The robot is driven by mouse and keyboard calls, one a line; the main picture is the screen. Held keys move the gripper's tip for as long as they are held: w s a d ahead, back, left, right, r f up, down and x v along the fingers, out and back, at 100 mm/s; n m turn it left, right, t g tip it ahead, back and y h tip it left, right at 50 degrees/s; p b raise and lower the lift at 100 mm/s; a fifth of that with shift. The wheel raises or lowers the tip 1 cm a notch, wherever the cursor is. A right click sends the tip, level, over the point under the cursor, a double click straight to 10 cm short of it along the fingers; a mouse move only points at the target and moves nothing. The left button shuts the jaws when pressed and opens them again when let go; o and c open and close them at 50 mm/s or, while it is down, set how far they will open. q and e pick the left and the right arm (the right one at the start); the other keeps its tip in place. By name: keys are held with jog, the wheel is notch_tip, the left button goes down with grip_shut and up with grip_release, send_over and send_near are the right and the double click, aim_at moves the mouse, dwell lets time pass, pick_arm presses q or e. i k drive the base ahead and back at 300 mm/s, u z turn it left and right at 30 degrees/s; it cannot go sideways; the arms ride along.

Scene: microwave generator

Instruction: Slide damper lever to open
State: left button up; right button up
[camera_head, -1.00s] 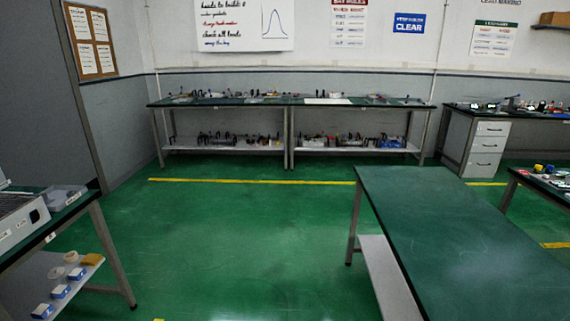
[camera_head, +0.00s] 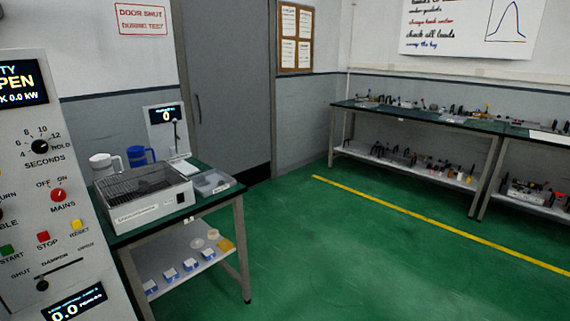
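The damper lever (camera_head: 43,285) is a black knob on a horizontal slot, low on a grey control panel (camera_head: 22,180) at the left edge. The slot is labelled SHUT at its left, DAMPER in the middle, and a small word at its right that is hard to read. The knob sits at the left, SHUT end. A display at the panel's top reads "PEN" and "0.0 kW", cut off by the frame edge. Neither of my grippers is in view.
A green-topped bench (camera_head: 220,204) beside the panel holds a wire-topped box (camera_head: 142,200), mugs and a small display (camera_head: 165,115). A long bench (camera_head: 420,122) stands along the back wall. The green floor (camera_head: 330,260) between is clear.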

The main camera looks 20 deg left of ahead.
aim_at(43, 285)
jog(key=u, duration=0.9)
jog(key=i, duration=0.95)
jog(key=u, duration=0.7)
